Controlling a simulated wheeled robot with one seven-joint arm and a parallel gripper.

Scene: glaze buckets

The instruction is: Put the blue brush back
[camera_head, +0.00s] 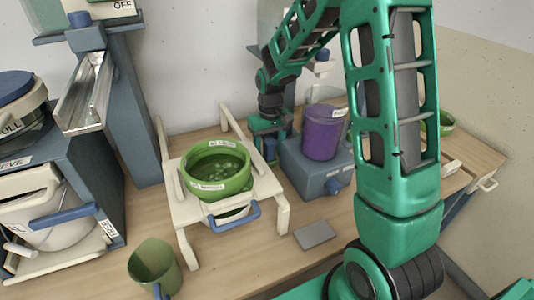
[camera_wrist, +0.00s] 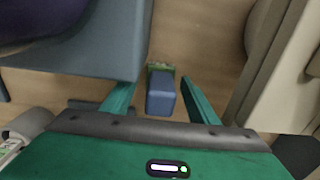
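The blue brush (camera_wrist: 161,95) appears in the wrist view as a blue block with a green, mottled far end. It lies between the two fingers of my gripper (camera_wrist: 159,82). The fingers are apart, with a narrow gap visible on each side of the blue block.
A blue-grey box (camera_head: 304,174) with a purple bucket (camera_head: 321,136) stands close beside my gripper. A green bucket (camera_head: 217,171) sits on a cream stand (camera_head: 188,214). A green cup (camera_head: 155,266) stands at the front left, and a grey plate (camera_head: 315,235) lies on the table.

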